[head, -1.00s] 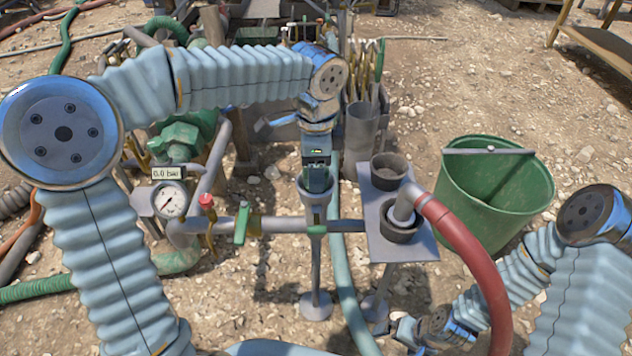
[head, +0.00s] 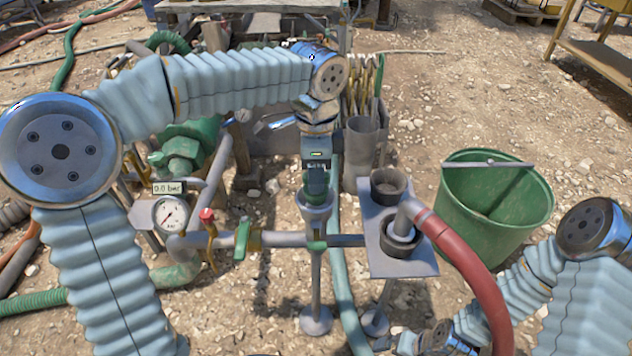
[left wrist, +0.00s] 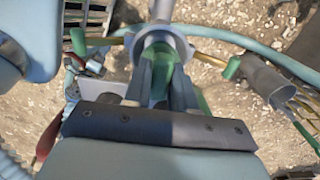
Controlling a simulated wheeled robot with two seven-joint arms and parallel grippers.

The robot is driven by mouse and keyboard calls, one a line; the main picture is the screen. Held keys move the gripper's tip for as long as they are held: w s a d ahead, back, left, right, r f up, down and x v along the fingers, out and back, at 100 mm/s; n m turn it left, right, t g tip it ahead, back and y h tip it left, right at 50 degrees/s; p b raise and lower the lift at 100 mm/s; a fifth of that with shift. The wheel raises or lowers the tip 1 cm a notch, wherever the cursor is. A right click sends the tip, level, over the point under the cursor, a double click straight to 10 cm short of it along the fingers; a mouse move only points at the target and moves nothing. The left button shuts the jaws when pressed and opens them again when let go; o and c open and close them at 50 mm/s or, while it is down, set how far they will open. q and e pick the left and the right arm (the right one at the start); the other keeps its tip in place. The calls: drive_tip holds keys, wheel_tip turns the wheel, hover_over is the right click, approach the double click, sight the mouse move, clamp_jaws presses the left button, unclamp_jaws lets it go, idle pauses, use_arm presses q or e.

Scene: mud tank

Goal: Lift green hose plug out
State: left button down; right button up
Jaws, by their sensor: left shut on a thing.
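The green hose plug (head: 316,184) shows between my left gripper (head: 316,172) and the grey cup-shaped socket (head: 314,211) on the pipe stand. The gripper is shut on the plug from above. In the left wrist view, the green plug (left wrist: 163,72) is between the two fingers (left wrist: 161,82), with the socket's grey rim (left wrist: 181,45) around or just below it. Whether the plug's lower end is still inside the socket I cannot tell. My right gripper (head: 397,343) is low at the bottom edge of the head view, small and partly cut off; its jaws are unclear.
A grey plate (head: 420,264) to the right of the socket bears an empty dark cup (head: 388,184) and the red hose (head: 462,258) end in another cup. A green bucket (head: 495,205) stands farther right. A gauge (head: 169,215) and green-handled valve (head: 241,238) are left.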

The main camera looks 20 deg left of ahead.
use_arm(q)
drive_tip(key=s+a+r, duration=0.2)
drive_tip(key=s+r, duration=0.8)
drive_tip(key=s, duration=0.3)
drive_tip(key=shift+s+a, duration=0.3)
drive_tip(key=shift+s, duration=0.1)
